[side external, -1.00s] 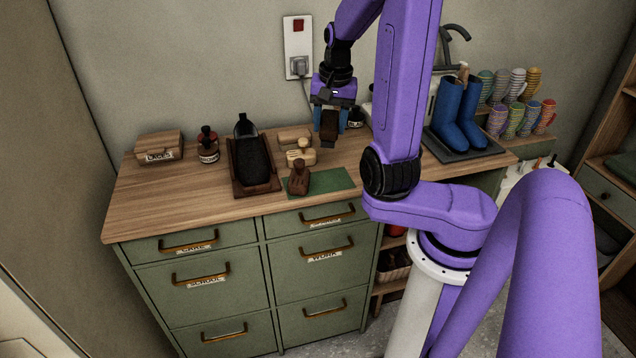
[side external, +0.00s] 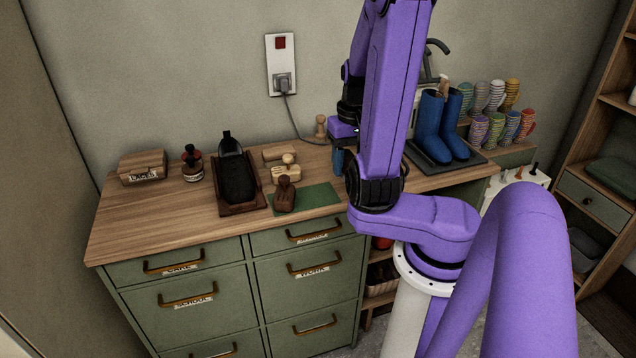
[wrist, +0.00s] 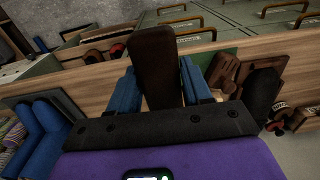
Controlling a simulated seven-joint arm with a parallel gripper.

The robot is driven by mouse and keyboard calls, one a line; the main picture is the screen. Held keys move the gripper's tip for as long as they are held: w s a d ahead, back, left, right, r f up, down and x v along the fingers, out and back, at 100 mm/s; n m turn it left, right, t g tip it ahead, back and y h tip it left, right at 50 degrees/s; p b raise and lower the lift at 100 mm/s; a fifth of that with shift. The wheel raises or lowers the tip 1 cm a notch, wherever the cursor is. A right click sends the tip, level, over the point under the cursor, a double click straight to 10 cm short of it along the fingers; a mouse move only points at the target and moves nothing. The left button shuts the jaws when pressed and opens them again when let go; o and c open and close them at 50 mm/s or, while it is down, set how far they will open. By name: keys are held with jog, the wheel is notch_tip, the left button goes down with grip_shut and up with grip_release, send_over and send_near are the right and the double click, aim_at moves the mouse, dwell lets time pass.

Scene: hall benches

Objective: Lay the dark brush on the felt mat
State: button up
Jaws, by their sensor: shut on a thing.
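My gripper (side external: 338,163) is right of and behind the felt mat, partly hidden by my arm in the side view. In the wrist view its two blue fingers (wrist: 160,88) are shut on a long dark brown piece, which looks like the dark brush (wrist: 154,55). The brush is raised in the fingers; the side view hides it. The green felt mat (side external: 320,199) lies flat near the bench's front edge, also partly seen in the wrist view. A knobbed reddish-brown brush (side external: 284,197) stands at the mat's left edge.
A dark shoe on a tray (side external: 258,206) stands left of the mat. A pale knobbed brush (side external: 287,174) is behind it. Blue boots (side external: 428,125) on a dark tray stand right of my arm. The mat's right part is bare.

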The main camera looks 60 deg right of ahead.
jog(key=shift+w+d+f, duration=0.3)
jog(key=shift+w+d, duration=0.05)
jog(key=shift+w, duration=0.25)
jog(key=w+d+f, duration=0.1)
jog(key=w+f, duration=0.1)
jog(key=w+d+f, duration=0.2)
jog(key=w+f, duration=0.1)
jog(key=w+d+f, duration=0.1)
jog(key=w+f, duration=0.1)
jog(key=w, duration=0.1)
jog(key=shift+w+d+f, duration=0.15)
jog(key=shift+d+f, duration=0.05)
jog(key=shift+f, duration=0.15)
jog(key=shift+w+d+f, duration=0.1)
jog(key=shift+f, duration=1.6)
jog(key=shift+f, duration=0.15)
jog(key=o, duration=1)
